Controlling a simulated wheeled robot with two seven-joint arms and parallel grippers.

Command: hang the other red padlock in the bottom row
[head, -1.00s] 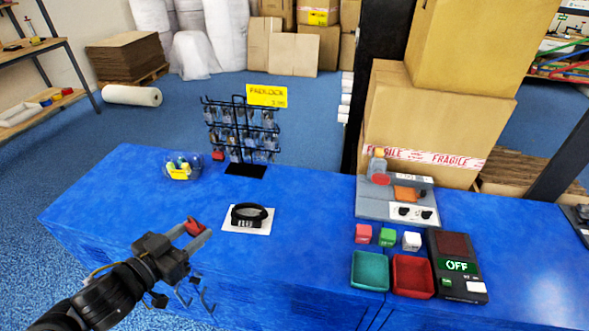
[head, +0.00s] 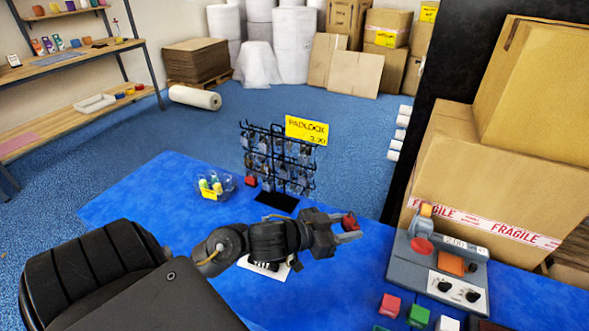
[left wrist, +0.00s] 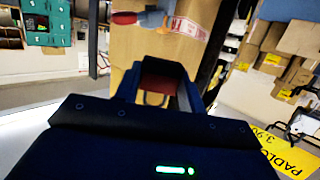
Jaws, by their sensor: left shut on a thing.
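My left gripper (head: 351,229) is shut on a red padlock (head: 348,219), held in the air over the table, to the right of and nearer than the rack. The padlock (left wrist: 163,72) also shows between the fingers in the left wrist view, with its grey shackle (left wrist: 153,98). The black wire padlock rack (head: 273,130) stands at the back of the blue table under a yellow price sign (head: 307,130). Several grey padlocks hang on it in rows. Another red padlock (head: 251,181) hangs at its lower left. My right gripper is not in view.
A clear bin (head: 226,186) with small yellow-labelled items stands left of the rack. My left arm partly covers a white card (head: 277,271). A grey machine (head: 434,283), coloured cubes (head: 390,306) and large cartons (head: 500,190) are at right.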

